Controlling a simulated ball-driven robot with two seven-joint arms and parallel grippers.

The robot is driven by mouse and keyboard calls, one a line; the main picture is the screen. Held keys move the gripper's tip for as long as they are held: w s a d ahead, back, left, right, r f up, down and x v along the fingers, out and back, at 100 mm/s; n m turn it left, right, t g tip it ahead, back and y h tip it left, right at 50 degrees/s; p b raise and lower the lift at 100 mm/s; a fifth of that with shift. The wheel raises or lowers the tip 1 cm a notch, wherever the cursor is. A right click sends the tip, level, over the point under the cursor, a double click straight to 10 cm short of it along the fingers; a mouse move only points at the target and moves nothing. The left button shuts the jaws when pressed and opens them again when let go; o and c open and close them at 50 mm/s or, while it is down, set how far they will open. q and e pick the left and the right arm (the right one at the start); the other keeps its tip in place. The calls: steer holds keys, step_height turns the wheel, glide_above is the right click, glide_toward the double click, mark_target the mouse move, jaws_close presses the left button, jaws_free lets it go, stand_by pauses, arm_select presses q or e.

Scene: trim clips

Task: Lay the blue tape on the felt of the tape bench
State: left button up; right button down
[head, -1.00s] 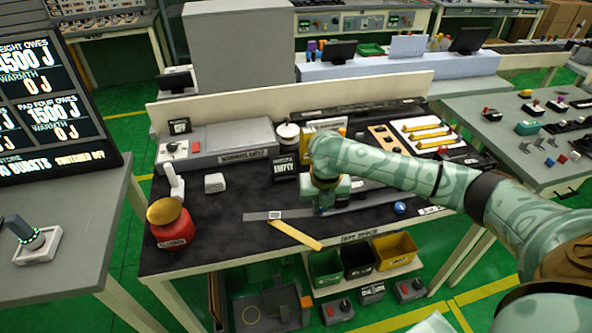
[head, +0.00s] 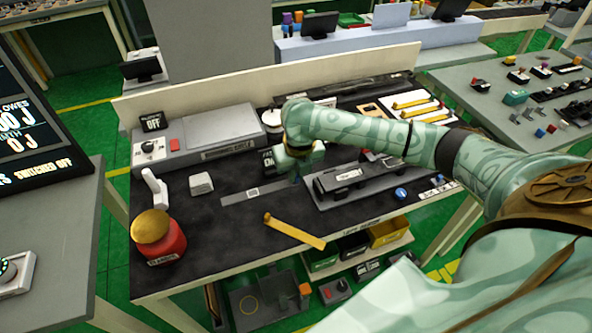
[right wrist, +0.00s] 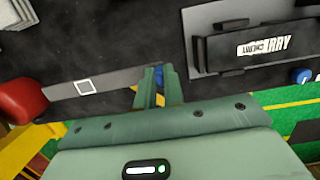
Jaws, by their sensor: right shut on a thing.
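The tape bench has a black felt top (head: 215,232). My right gripper (head: 298,180) is over the middle of the felt, pointing down, just right of a flat grey strip with a white square (head: 253,193). In the right wrist view its two fingers (right wrist: 160,85) are shut on a small blue thing, which looks like the blue tape (right wrist: 159,71). Only a bit shows between the fingertips; most of it is hidden. I cannot tell whether it touches the felt. My left gripper is not in view.
A yellow strip (head: 293,231) lies across the front edge. A red button with a gold top (head: 155,236) stands left. The front-left felt is clear.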

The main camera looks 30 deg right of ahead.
steer(key=shift+f, duration=0.1)
steer(key=b, duration=0.3)
glide_above(295, 200)
steer(key=f, duration=0.6)
steer(key=shift+s+f, duration=0.15)
steer(key=shift+s, duration=0.15)
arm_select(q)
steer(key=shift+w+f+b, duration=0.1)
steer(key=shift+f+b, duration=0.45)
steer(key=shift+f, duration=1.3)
arm_select(e)
steer(key=shift+f, duration=1.05)
steer(key=c, duration=1.4)
jaws_free()
steer(key=shift+c, duration=0.2)
steer(key=shift+r, duration=0.1)
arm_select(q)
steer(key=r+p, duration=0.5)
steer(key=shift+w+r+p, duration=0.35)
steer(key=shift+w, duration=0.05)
arm_select(e)
step_height(295, 200, up, 16)
steer(key=s, duration=0.2)
steer(key=shift+s+a, duration=0.25)
